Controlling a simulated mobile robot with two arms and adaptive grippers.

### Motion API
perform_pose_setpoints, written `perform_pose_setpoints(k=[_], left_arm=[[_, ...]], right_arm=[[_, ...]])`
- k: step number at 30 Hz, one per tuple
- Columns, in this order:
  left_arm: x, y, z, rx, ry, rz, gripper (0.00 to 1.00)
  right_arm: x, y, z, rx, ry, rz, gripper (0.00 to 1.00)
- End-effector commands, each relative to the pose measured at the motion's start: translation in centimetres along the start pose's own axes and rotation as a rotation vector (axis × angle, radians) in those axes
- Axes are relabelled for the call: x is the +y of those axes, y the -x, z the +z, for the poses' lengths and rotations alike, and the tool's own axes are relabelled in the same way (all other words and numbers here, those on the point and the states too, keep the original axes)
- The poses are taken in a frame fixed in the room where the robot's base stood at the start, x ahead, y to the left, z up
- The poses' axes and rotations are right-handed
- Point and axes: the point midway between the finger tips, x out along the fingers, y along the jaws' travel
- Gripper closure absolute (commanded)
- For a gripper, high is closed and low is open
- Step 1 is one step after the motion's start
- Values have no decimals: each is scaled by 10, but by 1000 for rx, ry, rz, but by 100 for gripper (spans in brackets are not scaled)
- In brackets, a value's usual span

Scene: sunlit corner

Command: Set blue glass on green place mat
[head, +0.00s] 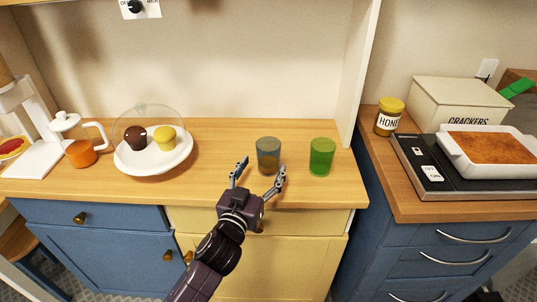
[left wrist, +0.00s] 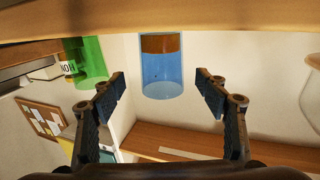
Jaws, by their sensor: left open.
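The blue glass (head: 268,155) stands upright on the wooden counter, left of a green glass (head: 322,157). My left gripper (head: 260,170) is open and empty, its fingers pointing at the blue glass from the counter's front edge. In the left wrist view the blue glass (left wrist: 161,80) shows between and beyond the two open fingertips (left wrist: 160,88), with clear room on both sides. The green glass (left wrist: 90,60) is off to the left there. No green place mat shows in either view. My right gripper is not in view.
A white plate (head: 125,163) with two muffins under a clear dome stands on the counter's left. A vertical panel (head: 362,75) rises behind the green glass. Counter between dome and blue glass is clear.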

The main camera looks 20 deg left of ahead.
Motion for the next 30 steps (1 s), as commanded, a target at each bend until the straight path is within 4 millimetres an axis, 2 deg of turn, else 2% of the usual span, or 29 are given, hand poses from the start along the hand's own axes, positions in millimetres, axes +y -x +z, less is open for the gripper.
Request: perform_pose_setpoints(k=[6, 9, 13, 18, 21, 26, 30], left_arm=[[-2, -22, -4, 1, -2, 0, 33], [-3, -34, -10, 2, -3, 0, 33], [-5, -53, -11, 1, -1, 0, 33], [-5, -66, -10, 1, 0, 0, 33], [-5, -68, -9, 1, 0, 0, 33], [-4, -68, -9, 1, 0, 0, 33], [-4, -68, -9, 0, 0, 0, 48]], right_arm=[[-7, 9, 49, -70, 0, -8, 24], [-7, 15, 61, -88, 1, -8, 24], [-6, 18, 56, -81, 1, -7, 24], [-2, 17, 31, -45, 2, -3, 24], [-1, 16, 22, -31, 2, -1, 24], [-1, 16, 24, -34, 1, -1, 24], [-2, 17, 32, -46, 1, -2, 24]])
